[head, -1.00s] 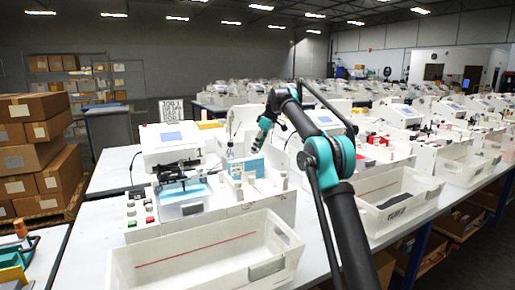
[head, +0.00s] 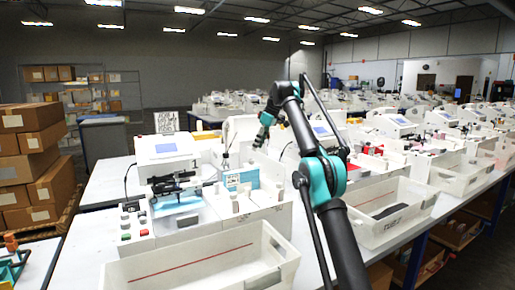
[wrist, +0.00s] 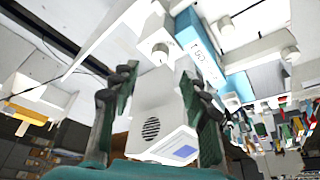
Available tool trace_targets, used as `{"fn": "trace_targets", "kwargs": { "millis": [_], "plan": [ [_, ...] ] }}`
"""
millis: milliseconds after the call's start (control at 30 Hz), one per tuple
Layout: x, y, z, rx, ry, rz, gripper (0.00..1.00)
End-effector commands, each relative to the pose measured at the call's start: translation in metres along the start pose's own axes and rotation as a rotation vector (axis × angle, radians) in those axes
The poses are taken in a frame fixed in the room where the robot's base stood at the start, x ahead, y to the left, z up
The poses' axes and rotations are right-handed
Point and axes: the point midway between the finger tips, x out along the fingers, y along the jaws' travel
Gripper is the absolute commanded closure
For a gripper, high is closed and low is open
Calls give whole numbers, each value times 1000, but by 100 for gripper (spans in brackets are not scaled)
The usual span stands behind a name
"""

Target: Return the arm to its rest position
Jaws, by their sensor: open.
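My black and teal arm rises from the lower right of the head view and bends over the plotter station. My gripper (head: 261,137) hangs at its end above the station, small in that view. In the wrist view my gripper (wrist: 160,85) has its two dark fingers spread apart with nothing held between them. The pen plotter (head: 168,160), a white machine with a screen and a black carriage, stands left of my gripper. A light blue block (head: 241,178) stands below my gripper, and it also shows in the wrist view (wrist: 196,48).
A white bin (head: 200,262) with a red line stands at the front of the table. Another bin (head: 392,212) holding a dark item is right of my arm. Stacked cardboard boxes (head: 30,160) stand at the left. Rows of similar machines fill the back.

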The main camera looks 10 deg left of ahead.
Motion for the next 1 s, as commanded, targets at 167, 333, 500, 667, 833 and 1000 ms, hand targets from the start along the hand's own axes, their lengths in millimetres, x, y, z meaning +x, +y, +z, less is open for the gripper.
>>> {"fn": "trace_targets", "kwargs": {
  "millis": [167,333,500,667,833,1000],
  "plan": [
    [0,0,0,0,0,0,54],
    [-1,1,2,6,-1,2,54],
    [-6,6,19,77,-12,26,54],
    [-10,6,57,202,-28,71,54],
    [-7,-9,108,342,-43,121,54],
    [3,-39,166,480,-52,173,54]
  ]
}}
